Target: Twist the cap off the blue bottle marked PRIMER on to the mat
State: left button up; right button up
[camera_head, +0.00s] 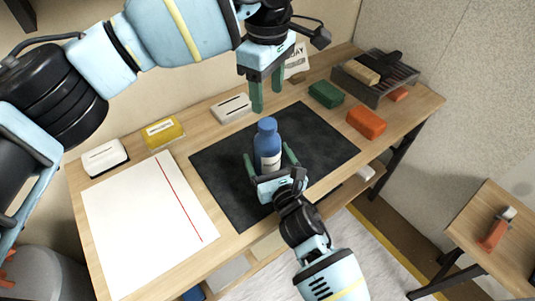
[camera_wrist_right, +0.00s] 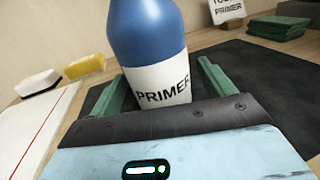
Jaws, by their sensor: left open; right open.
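The blue bottle (camera_head: 267,148) stands upright on the dark mat (camera_head: 325,145) with its blue cap (camera_head: 267,124) on top. Its white label reads PRIMER in the right wrist view (camera_wrist_right: 160,87), where the cap is out of frame. My right gripper (camera_head: 270,160) is open, low on the front side of the bottle, with one green finger on either side of it. I cannot tell whether the fingers touch it. My left gripper (camera_head: 266,92) is open and empty, pointing down above and behind the bottle, apart from the cap.
A white sheet with a red line (camera_head: 145,220) lies left of the mat. A yellow sponge (camera_head: 163,133) and white blocks (camera_head: 104,157) sit behind it. Green cloths (camera_head: 326,94), an orange block (camera_head: 366,122) and a dark tray (camera_head: 400,80) stand right. The mat's right part is bare.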

aim_at(268, 123)
grip_shut()
pick_arm(q)
jog(key=m, duration=0.9)
dwell(0.4)
jog(key=shift+f, duration=0.1)
jog(key=shift+f, duration=3.9)
jog(key=c, duration=1)
